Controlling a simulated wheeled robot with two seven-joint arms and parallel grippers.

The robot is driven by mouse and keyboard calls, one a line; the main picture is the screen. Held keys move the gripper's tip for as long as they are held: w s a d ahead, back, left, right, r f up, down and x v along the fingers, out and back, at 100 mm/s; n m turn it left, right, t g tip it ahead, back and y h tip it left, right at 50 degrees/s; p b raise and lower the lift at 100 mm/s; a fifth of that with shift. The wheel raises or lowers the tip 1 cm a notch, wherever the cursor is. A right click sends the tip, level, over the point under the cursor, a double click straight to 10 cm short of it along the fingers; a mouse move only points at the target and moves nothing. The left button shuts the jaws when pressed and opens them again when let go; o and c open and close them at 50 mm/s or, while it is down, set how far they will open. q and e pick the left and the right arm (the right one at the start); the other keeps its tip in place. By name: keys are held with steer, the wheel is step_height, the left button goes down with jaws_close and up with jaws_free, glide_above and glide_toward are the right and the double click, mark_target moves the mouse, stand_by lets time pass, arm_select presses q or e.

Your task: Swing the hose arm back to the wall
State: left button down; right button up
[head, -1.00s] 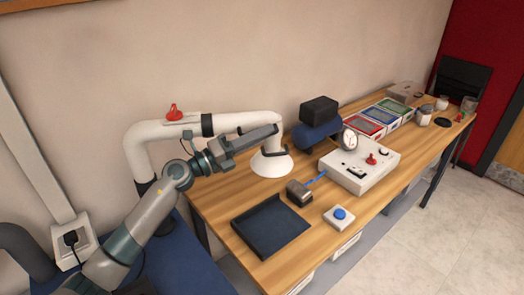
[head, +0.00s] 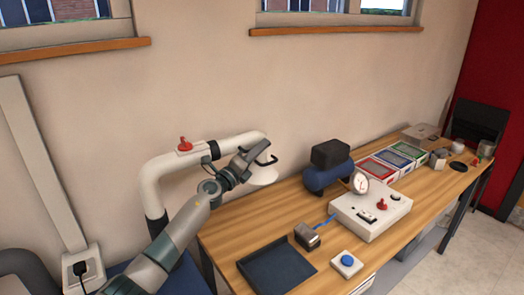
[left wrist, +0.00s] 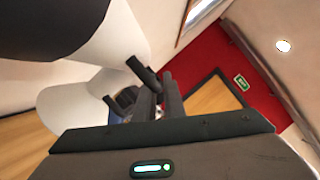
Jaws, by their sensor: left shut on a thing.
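The white hose arm (head: 200,160) rises at the table's left end and bends over at the top. It has a red knob (head: 185,144) on top and a dark band near its elbow. Its white hood (head: 264,174) hangs near the wall above the table's back left part. My left gripper (head: 264,152) is shut on the dark handle (head: 271,160) beside the hood; the fingers partly hide the grip. In the left wrist view the white hood (left wrist: 85,95) fills the left side, close to the gripper. My right gripper is not in view.
The wooden table (head: 235,232) holds a dark tray (head: 277,268), a blue-button box (head: 347,261), a white control box (head: 372,212) and a blue tank (head: 328,178). The beige wall (head: 240,85) stands behind, with window sills above. Air around the hood looks clear.

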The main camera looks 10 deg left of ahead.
arm_select(q)
steer(key=c, duration=1.8)
jaws_free()
steer(key=shift+c, duration=0.2)
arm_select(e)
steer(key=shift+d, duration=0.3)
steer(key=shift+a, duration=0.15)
